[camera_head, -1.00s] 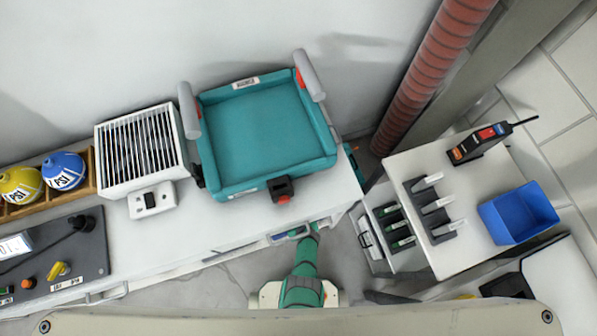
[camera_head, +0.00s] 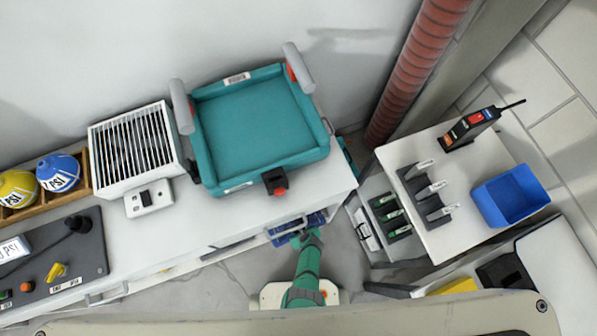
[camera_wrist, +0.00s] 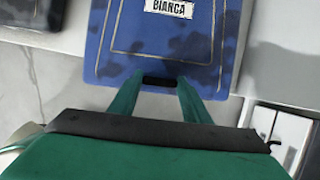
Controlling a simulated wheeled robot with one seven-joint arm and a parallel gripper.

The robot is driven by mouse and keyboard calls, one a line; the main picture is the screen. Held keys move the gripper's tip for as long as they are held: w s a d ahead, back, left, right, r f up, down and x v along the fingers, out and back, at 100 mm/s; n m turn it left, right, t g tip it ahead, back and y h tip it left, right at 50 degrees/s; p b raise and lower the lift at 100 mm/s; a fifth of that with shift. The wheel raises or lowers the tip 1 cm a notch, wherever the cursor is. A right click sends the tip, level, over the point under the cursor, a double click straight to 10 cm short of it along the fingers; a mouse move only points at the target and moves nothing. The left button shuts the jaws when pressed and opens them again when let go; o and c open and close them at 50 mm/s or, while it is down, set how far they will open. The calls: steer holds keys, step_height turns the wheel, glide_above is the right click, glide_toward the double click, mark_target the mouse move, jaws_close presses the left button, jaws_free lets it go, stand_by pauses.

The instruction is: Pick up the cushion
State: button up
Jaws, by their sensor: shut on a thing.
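The blue cushion (camera_wrist: 160,50) has darker mottled patches, a thin light border line and a white label reading BIANCA. It fills the top middle of the wrist view, and its far part is cut off. In the head view the cushion (camera_head: 290,226) shows in part at the front edge of the white counter. My gripper (camera_wrist: 158,86) is shut on the cushion's near edge, with its green fingers by a dark spot there. In the head view my gripper (camera_head: 304,240) is just in front of the counter.
A teal padded seat (camera_head: 258,125) with grey armrests stands on the counter (camera_head: 225,215). A white slatted box (camera_head: 135,148) is beside it. To the right, a white table (camera_head: 450,225) holds a blue bin (camera_head: 510,195) and a handheld device (camera_head: 470,128). A red ribbed pipe (camera_head: 420,65) rises behind.

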steer(key=shift+s+d, duration=0.1)
steer(key=shift+s, duration=0.2)
steer(key=o, duration=1.2)
steer(key=shift+s+r, duration=0.1)
steer(key=shift+v, duration=5.3)
